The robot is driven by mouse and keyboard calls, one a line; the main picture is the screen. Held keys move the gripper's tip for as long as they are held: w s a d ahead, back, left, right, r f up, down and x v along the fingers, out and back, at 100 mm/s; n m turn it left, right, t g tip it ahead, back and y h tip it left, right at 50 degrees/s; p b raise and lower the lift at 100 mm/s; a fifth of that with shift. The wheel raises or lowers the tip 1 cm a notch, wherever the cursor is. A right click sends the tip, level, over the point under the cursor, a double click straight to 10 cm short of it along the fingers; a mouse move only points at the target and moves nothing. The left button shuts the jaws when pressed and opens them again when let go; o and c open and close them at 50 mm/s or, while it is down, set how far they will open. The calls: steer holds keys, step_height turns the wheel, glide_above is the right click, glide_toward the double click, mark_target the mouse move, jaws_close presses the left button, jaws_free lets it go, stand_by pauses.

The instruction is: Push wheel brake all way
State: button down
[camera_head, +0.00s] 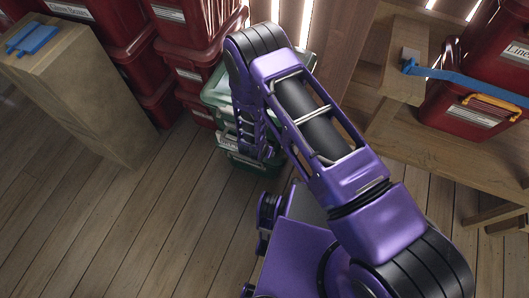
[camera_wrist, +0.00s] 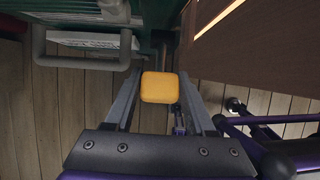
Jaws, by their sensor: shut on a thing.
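In the wrist view, my gripper (camera_wrist: 159,92) has a finger on each side of a yellow block with rounded corners (camera_wrist: 158,88). The fingers are shut on this block. The frames do not show clearly whether the yellow block is the wheel brake, and I see no wheel. In the head view, my purple arm comes down in front of the green bins (camera_head: 238,163), and my fingertips and the yellow block are hidden there.
A grey bar handle (camera_wrist: 82,62) and a pale label lie left of my fingers, with a dark brown panel (camera_wrist: 240,45) at right. Stacked red bins (camera_head: 190,75) stand behind the green ones. A wooden bench (camera_head: 440,150) is at right. The plank floor (camera_head: 130,220) at left is clear.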

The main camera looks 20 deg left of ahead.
steer(key=shift+w+r, duration=0.1)
steer(key=shift+w, duration=0.05)
stand_by(0.3)
steer(key=shift+c, duration=1.2)
jaws_free()
steer(key=p+v, duration=0.1)
steer(key=v, duration=1.6)
steer(key=shift+w+r, duration=0.2)
steer(key=shift+r, duration=0.1)
